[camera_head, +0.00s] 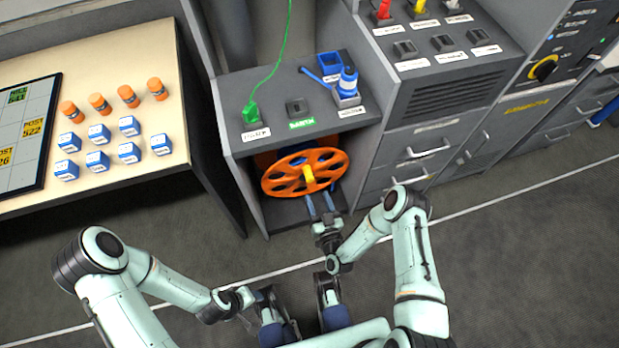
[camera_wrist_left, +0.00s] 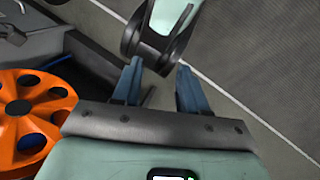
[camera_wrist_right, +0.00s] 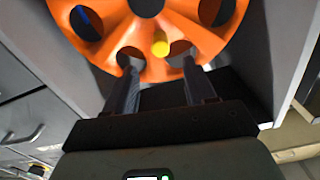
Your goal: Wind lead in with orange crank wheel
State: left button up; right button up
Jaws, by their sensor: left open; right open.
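The orange crank wheel (camera_head: 330,158) sits in the open bay under a grey counter, with a yellow knob (camera_head: 308,174) on its front. A green lead (camera_head: 283,50) runs from the top of the head view to a green plug (camera_head: 251,113) on the counter. My right gripper (camera_head: 320,203) is open and empty in front of the wheel. In the right wrist view the knob (camera_wrist_right: 160,44) shows just beyond and between its spread fingers, with no clear contact. My left gripper (camera_wrist_left: 155,82) is open and empty, with the wheel (camera_wrist_left: 40,105) to its left.
Grey drawers (camera_head: 415,150) stand right of the bay. The floor in front is clear.

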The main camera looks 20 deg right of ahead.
aim_at(311, 181)
pick_arm(q)
jog(key=w, duration=0.1)
jog(key=w+a+f+b, duration=0.1)
jog(key=w+f+t, duration=0.1)
jog(key=shift+a+f+b, duration=0.15)
jog(key=shift+a+b, duration=0.1)
jog(key=shift+b, duration=0.1)
pick_arm(e)
jog(key=w, duration=0.9)
jog(key=shift+w+a, duration=0.1)
jog(key=shift+a, duration=0.1)
pick_arm(q)
jog(key=shift+s, duration=0.1)
pick_arm(e)
grip_shut()
